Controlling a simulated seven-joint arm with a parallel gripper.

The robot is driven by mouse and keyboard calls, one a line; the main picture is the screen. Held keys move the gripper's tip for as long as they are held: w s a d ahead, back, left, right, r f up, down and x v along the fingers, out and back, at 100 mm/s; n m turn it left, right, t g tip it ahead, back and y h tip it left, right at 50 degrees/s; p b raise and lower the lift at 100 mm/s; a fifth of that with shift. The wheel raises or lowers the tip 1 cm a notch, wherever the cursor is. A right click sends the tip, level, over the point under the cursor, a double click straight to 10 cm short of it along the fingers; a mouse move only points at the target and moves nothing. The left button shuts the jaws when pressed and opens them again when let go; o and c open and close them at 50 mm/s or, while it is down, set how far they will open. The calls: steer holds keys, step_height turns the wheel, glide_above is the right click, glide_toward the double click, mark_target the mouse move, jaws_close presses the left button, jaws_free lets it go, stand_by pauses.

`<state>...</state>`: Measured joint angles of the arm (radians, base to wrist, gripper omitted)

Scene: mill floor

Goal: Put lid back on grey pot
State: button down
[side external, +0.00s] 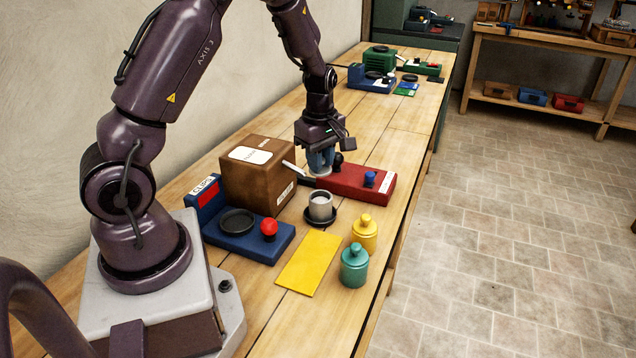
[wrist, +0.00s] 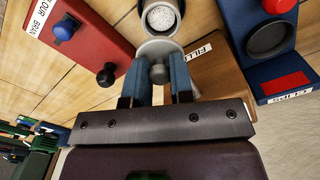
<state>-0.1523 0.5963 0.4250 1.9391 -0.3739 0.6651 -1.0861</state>
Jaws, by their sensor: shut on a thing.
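The grey pot (side external: 320,206) stands open and upright on a round black base, with pale, grainy contents (wrist: 162,17) showing in the wrist view. My gripper (side external: 321,162) is shut on the grey lid (side external: 323,173). In the wrist view, the blue fingertips (wrist: 158,80) close around the lid's knob, and the lid's grey disc (wrist: 155,48) shows beyond them. The lid is above the table, apart from the pot, on its far side in the side view. The lid partly covers the pot's near edge in the wrist view.
A brown box (side external: 252,178) stands left of my gripper, a red unit with knobs (side external: 350,186) right. A blue unit (side external: 262,246) lies nearer my base. A yellow mat (side external: 308,262), yellow jar (side external: 364,236) and teal jar (side external: 355,268) are in front of the pot.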

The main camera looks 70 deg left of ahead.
steer(key=shift+d+f, duration=0.1)
steer(key=shift+f, duration=3)
steer(key=shift+f, duration=0.2)
steer(key=shift+c, duration=2.2)
jaws_free()
steer(key=shift+r, duration=3.55)
steer(key=shift+c, duration=0.2)
